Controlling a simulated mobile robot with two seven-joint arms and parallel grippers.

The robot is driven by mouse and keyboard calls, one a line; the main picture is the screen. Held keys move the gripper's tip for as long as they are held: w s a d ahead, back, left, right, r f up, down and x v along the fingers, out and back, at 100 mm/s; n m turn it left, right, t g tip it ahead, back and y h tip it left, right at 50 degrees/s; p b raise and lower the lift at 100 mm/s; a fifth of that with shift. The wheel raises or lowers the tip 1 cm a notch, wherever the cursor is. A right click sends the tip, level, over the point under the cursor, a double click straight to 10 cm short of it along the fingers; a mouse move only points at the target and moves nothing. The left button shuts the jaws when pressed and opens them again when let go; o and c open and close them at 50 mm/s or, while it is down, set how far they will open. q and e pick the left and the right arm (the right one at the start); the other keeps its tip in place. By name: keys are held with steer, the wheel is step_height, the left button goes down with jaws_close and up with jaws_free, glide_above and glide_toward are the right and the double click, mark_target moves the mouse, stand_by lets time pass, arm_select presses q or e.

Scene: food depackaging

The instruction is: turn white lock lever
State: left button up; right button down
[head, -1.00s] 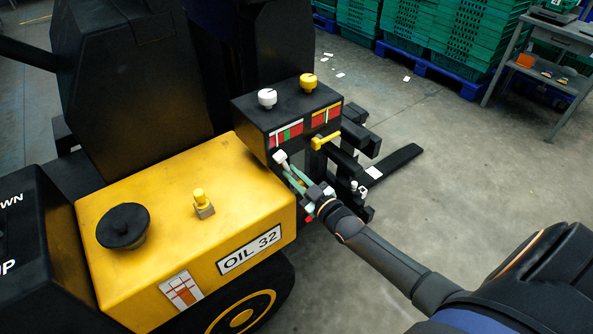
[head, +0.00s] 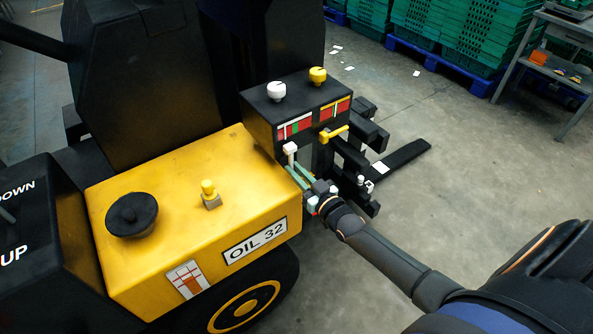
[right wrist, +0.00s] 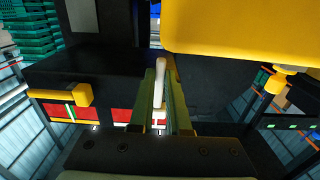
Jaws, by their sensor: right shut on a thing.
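The white lock lever (head: 290,149) is on the front of the dark control box, at the left below its gauges in the head view. My right gripper (head: 293,170) reaches it from the lower right, with its pale green fingers on either side of the lever. In the right wrist view the white lever (right wrist: 160,78) stands between the two green fingers, which are shut on it. The lever's base is hidden there by the fingers. My left gripper is not in view.
A yellow lever (head: 333,134) sticks out right of the white one. White (head: 276,91) and yellow (head: 318,76) knobs top the control box (head: 262,118). The yellow housing (head: 165,190) lies to the left, forks (head: 403,157) to the right.

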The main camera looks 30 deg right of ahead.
steer(key=c, duration=0.9)
jaws_free()
steer(key=s, duration=0.8)
steer(key=s+d, duration=0.1)
steer(key=s, duration=0.3)
steer(key=shift+s, duration=0.25)
steer(key=s+a+f+g, duration=0.3)
steer(key=s+a, duration=0.1)
steer(key=s+a+f+g, duration=0.3)
steer(key=s+a+f, duration=0.1)
steer(key=s+a, duration=0.1)
steer(key=s+a+f+n+g+y+p, duration=0.1)
steer(key=s+a+f+g, duration=0.2)
steer(key=s+a+f, duration=0.1)
steer(key=shift+s+a, duration=0.25)
steer(key=shift+a, duration=0.35)
